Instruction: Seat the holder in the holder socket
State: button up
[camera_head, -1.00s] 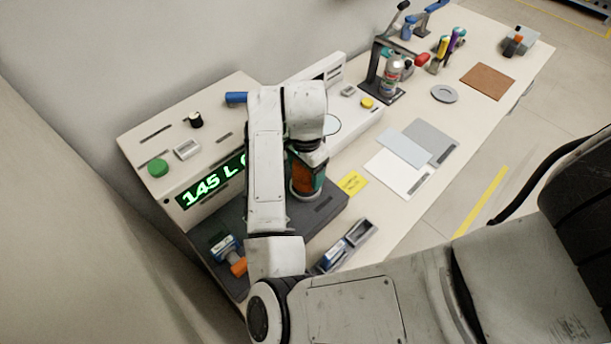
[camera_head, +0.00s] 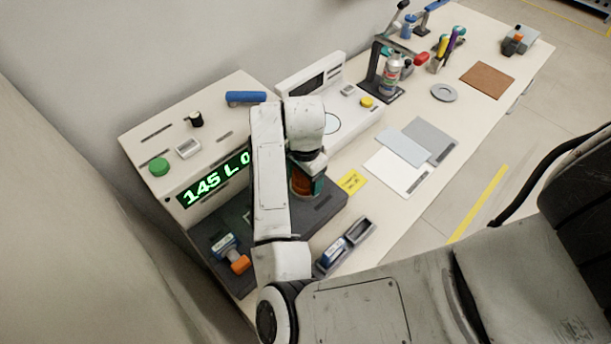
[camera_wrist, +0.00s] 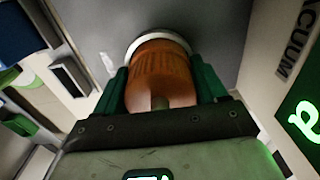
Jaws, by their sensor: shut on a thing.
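My gripper (camera_wrist: 162,82) has green fingers on both sides of an orange cylindrical holder (camera_wrist: 160,68) and is shut on it. In the wrist view a pale ring (camera_wrist: 180,37) surrounds the far end of the holder, against a grey surface. I cannot tell whether this ring is the socket's rim or part of the holder, nor how deep the holder sits. In the head view the orange holder (camera_head: 302,183) appears low over the dark grey deck (camera_head: 325,206) of the machine, partly hidden by my arm.
The machine's green display (camera_head: 215,182) is left of my arm. A blue-and-orange item (camera_head: 229,250) lies on the deck's left part. A small two-slot tray (camera_head: 360,231) sits at the deck's front. A blue cylinder (camera_head: 246,98) lies on top. White and grey sheets (camera_head: 398,172) lie to the right.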

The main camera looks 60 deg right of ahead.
jog(key=o, duration=1.6)
jog(key=shift+s+d+f, duration=0.1)
jog(key=shift+s+f, duration=0.1)
jog(key=shift+f, duration=0.6)
jog(key=shift+r+p, duration=0.4)
jog(key=shift+r, duration=0.3)
jog(key=shift+w+r, duration=0.1)
jog(key=shift+r, duration=0.25)
notch_tip(320, 180, up, 12)
jog(key=shift+w+f, duration=0.1)
